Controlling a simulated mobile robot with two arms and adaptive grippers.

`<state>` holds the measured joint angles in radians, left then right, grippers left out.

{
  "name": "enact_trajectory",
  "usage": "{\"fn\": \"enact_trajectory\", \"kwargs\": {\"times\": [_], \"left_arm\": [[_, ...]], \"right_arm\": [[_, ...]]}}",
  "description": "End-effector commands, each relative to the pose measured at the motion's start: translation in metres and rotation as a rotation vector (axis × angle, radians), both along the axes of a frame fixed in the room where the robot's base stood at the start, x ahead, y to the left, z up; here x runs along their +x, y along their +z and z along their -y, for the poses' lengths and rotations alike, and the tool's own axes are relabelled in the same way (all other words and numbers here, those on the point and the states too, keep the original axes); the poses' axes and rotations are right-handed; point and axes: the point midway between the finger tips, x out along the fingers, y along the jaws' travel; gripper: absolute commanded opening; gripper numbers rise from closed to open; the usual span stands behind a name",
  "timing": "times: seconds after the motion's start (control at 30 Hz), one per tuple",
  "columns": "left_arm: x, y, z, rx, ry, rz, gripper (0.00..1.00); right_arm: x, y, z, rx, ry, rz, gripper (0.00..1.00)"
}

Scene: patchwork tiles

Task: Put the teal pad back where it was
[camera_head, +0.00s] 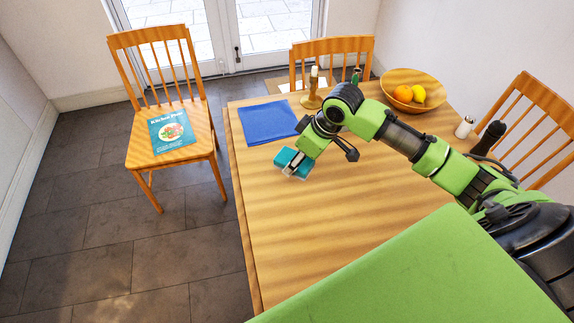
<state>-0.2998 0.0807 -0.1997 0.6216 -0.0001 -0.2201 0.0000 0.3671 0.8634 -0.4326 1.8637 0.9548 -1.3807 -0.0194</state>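The teal pad (286,155) is a small block at the left side of the wooden table, just below the blue cloth. My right arm comes in from the right and its gripper (292,170) is at the pad. The fingers overlap the pad and hide part of it. I cannot tell whether they are closed on it, or whether the pad rests on the table or is held just above it. My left gripper is not in view.
The table (330,220) is bare toward the front. A blue cloth (268,122), a candle holder (311,100), a fruit bowl (425,84) and a white shaker (464,127) stand or lie farther back. A chair (140,153) at the left holds a teal book (172,132).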

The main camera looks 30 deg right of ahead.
Motion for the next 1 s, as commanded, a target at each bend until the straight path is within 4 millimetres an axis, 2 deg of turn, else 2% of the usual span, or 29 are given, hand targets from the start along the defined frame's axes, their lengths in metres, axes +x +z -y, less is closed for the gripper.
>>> {"fn": "enact_trajectory", "kwargs": {"times": [0.03,0.2,0.33,0.57,0.77,1.0], "left_arm": [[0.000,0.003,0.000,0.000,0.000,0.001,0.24],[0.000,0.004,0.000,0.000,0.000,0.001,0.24],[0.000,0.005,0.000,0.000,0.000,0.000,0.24],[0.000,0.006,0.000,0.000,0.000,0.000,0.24],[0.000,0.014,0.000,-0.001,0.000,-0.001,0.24],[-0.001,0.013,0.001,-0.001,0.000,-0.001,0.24]], "right_arm": [[0.012,-0.004,-0.001,0.003,-0.002,0.001,0.25],[0.035,-0.036,-0.001,0.003,-0.002,-0.002,0.25],[0.047,-0.050,0.000,0.002,-0.001,0.000,0.25],[0.057,-0.065,0.000,0.001,-0.001,-0.002,0.25],[0.056,-0.090,0.001,0.000,-0.001,-0.001,0.25],[0.056,-0.093,0.001,-0.002,0.000,0.001,0.25]]}}
